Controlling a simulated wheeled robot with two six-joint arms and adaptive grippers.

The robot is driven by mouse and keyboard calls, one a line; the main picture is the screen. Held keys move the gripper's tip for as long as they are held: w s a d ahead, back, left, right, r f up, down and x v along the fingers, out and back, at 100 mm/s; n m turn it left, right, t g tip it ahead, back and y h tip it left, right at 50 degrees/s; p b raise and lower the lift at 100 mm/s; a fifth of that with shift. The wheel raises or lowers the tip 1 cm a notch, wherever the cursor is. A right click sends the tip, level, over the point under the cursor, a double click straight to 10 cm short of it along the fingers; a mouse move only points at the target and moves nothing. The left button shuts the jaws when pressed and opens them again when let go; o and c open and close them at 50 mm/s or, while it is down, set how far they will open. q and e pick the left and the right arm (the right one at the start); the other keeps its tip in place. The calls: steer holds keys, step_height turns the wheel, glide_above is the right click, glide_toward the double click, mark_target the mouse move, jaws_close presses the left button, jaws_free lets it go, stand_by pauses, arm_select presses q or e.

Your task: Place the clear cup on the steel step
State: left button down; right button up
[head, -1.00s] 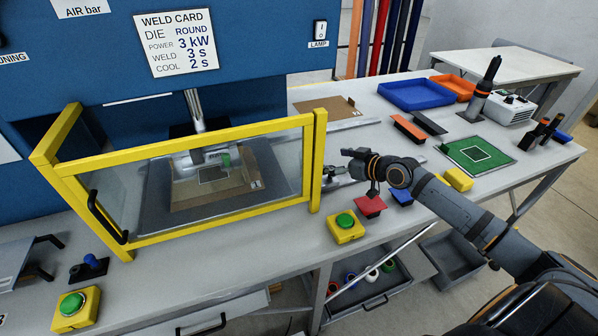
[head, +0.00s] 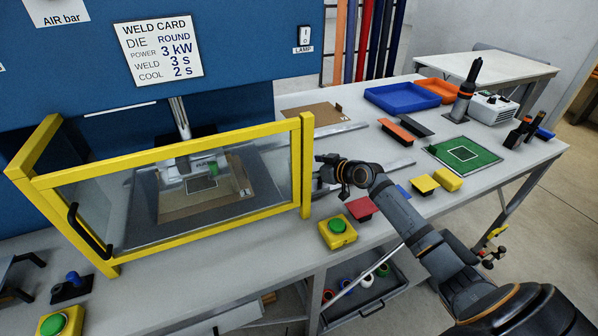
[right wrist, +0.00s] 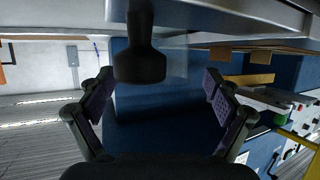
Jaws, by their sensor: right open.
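I cannot make out the clear cup for certain in either view. The steel step is not clearly told apart from the grey metal strips behind my right gripper. My right gripper (head: 330,167) is beside the right post of the yellow guard, above the bench. In the right wrist view its two fingers (right wrist: 158,80) are spread wide and hold nothing. A dark knob on a stem (right wrist: 139,62) shows between them, with a faint translucent patch beside it; whether the fingers touch the knob cannot be told. My left gripper is not in view.
The yellow-framed guard (head: 170,150) encloses the welder table. A green button on a yellow box (head: 337,229), a red block (head: 361,207) and yellow blocks (head: 448,180) stand near my right arm. A green mat (head: 480,150) and blue tray (head: 400,92) lie farther right.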

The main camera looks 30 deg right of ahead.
steer(key=x, duration=0.4)
steer(key=shift+w+a+f+p, duration=0.2)
steer(key=shift+w+p, duration=0.05)
steer(key=shift+p, duration=0.15)
steer(key=shift+s, duration=0.1)
steer(key=shift+d, duration=0.1)
steer(key=shift+c, duration=0.9)
steer(key=c, duration=1.1)
step_height(320, 180, up, 10)
steer(key=shift+r+b, duration=0.1)
steer(key=shift+b, duration=0.6)
